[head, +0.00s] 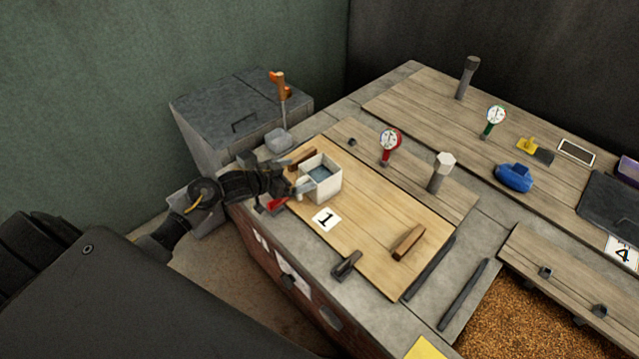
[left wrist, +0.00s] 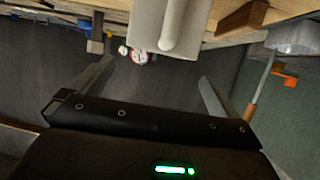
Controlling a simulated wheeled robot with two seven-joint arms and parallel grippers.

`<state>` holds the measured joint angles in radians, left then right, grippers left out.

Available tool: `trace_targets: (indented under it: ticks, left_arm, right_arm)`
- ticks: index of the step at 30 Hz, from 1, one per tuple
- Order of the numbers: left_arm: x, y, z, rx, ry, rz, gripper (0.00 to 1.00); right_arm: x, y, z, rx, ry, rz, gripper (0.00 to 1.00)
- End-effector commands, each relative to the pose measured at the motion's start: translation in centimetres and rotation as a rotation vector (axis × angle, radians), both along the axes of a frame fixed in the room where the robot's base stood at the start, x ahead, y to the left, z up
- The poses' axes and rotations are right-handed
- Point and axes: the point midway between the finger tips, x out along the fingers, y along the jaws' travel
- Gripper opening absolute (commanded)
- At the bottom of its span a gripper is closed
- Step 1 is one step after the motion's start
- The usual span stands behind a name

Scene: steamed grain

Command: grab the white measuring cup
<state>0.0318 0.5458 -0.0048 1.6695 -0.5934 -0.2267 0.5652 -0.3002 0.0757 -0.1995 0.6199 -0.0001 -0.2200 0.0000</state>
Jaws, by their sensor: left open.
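The white measuring cup (head: 332,186) is a square, open-topped vessel with a bluish-grey inside. It stands upright on the light wooden board (head: 375,225), near the board's left end. My left gripper (head: 298,187) is at the cup's left side, by its handle. In the left wrist view, the white cup (left wrist: 150,25) and its vertical handle (left wrist: 180,28) are at the top centre. There my left gripper (left wrist: 157,72) is open, with its fingers spread wide and nothing between them; the cup lies just beyond the tips. Contact cannot be told. My right gripper is out of view.
A wooden handle (head: 300,158) lies just behind the cup, and a grey scoop-like tool with an orange top (head: 279,138) stands beyond. A number 1 card (head: 326,220) lies in front. A red gauge (head: 390,142) and grey post (head: 440,175) stand to the right. A wooden block (head: 408,242) lies on the board.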

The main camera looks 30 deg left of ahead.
Motion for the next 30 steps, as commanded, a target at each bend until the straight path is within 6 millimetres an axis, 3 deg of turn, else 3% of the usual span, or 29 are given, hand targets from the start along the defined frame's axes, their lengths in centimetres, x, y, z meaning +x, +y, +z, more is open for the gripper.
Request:
trace_targets:
  ticks: [4,11,21,30]
  left_arm:
    - [1.5,-0.7,-0.6,-0.001,-0.001,0.001,1.0]
    - [2.0,-0.9,-0.9,0.002,0.0,0.001,1.0]
    - [5.8,-2.6,-2.5,0.001,0.001,0.002,1.0]
    - [6.2,-2.9,-2.8,0.003,0.0,0.001,1.0]
  right_arm:
    - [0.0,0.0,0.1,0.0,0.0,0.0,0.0]
    - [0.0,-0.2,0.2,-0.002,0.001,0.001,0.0]
    - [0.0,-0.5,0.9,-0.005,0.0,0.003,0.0]
    - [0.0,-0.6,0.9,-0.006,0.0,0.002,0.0]
